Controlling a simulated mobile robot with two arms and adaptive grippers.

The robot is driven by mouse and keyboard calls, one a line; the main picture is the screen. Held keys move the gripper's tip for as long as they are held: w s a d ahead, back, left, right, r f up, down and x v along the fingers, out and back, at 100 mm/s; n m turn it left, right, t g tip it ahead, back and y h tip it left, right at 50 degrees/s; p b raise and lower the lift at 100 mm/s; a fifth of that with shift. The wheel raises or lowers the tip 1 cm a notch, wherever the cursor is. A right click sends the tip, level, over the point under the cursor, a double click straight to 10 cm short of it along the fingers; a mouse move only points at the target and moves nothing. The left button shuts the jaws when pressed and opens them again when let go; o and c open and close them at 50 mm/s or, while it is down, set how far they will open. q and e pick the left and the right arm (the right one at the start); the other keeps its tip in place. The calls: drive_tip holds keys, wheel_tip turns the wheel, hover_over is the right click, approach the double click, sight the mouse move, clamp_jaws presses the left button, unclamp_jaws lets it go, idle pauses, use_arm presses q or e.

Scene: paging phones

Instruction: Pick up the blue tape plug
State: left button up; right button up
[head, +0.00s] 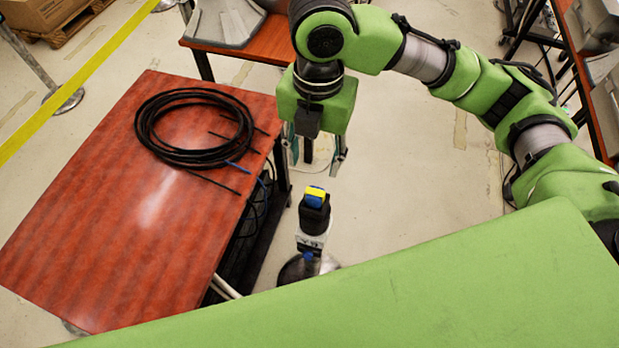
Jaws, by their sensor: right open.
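My right gripper (316,160) points down just right of the red-brown table, with its fingers apart and nothing visible between them. Below it in the picture stands a dark upright piece (314,219) with a yellow and blue top (315,196). Under that are a pale section and a small blue part (308,257) above a round base. A short blue stretch (238,167) shows on a thin cable by the black coil, near the table's right edge. I cannot tell for sure which blue item is the tape plug. My left gripper is out of view.
The red-brown table (110,220) carries a coil of black cable (160,150) with loose ends to the right. Cables hang below its right edge. Another table (262,42) with a grey device stands behind. Open floor (420,190) lies to the right.

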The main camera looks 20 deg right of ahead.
drive_tip(key=f, duration=0.3)
drive_tip(key=shift+s+d+f, duration=0.1)
drive_tip(key=shift+s+d, duration=0.15)
drive_tip(key=shift+s, duration=0.1)
hover_over(316, 190)
drive_tip(key=f, duration=0.2)
drive_tip(key=f+p, duration=0.1)
drive_tip(key=f, duration=0.1)
drive_tip(key=shift+s, duration=0.35)
drive_tip(key=shift+a+f, duration=0.1)
drive_tip(key=shift+f, duration=0.4)
drive_tip(key=f, duration=0.1)
drive_tip(key=f+p, duration=0.1)
drive_tip(key=f, duration=0.2)
drive_tip(key=shift+w+f+p, duration=0.25)
drive_tip(key=shift+p, duration=0.05)
drive_tip(key=shift+f, duration=0.2)
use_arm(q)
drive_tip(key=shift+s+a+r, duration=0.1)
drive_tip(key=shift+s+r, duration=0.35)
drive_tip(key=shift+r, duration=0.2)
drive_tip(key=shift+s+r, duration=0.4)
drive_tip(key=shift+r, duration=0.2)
use_arm(e)
drive_tip(key=shift+c, duration=1.1)
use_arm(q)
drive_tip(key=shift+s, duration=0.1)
use_arm(e)
drive_tip(key=c, duration=1)
